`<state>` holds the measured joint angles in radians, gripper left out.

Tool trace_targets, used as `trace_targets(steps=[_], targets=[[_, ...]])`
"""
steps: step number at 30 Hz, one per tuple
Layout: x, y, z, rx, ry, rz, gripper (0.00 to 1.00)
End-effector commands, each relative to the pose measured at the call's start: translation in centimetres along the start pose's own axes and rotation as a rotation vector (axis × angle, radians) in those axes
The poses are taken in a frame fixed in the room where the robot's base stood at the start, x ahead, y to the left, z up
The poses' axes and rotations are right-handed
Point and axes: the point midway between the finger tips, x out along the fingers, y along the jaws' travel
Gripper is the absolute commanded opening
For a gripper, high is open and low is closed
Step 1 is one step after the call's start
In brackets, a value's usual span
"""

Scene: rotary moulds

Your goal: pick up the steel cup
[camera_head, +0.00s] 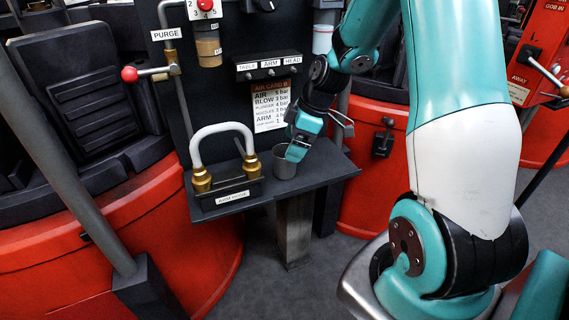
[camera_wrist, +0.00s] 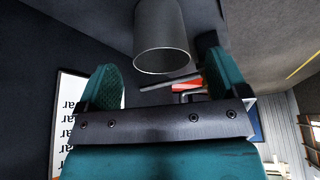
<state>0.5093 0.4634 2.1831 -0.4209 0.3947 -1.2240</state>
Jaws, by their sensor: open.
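The steel cup (camera_head: 284,163) is a small grey cup standing upright on the dark shelf (camera_head: 325,171), right of the brass hose fittings. In the wrist view the cup (camera_wrist: 162,35) shows at the top centre, its open rim facing the camera, just beyond the fingertips. My gripper (camera_head: 298,150) is just above and to the right of the cup in the head view, pointing down and left. In the wrist view my gripper's teal fingers (camera_wrist: 161,84) are spread apart with nothing between them. The fingers partly hide the cup's right side in the head view.
The white arm hose (camera_head: 222,130) with brass ends stands on a labelled block left of the cup. A dark panel with labels, switches and an air card (camera_head: 271,106) rises behind the shelf. A red-tipped purge lever (camera_head: 130,74) juts out at the upper left.

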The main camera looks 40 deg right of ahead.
Motion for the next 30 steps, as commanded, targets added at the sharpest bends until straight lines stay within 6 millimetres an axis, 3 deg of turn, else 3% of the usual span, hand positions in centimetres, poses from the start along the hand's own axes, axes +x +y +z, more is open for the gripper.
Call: trace_targets(steps=[3, 12, 21, 28, 30], targets=[[0.4, -0.1, -1.1, -0.005, 0.001, -0.001, 0.93], [5.0, -0.1, -0.9, 0.0, -0.001, -0.002, 0.93], [5.4, 0.0, -0.9, 0.0, 0.0, 0.001, 0.93], [5.4, 0.0, -0.9, 0.0, 0.0, 0.001, 0.4], [5.4, 0.0, -0.9, 0.0, 0.001, 0.001, 0.38]])
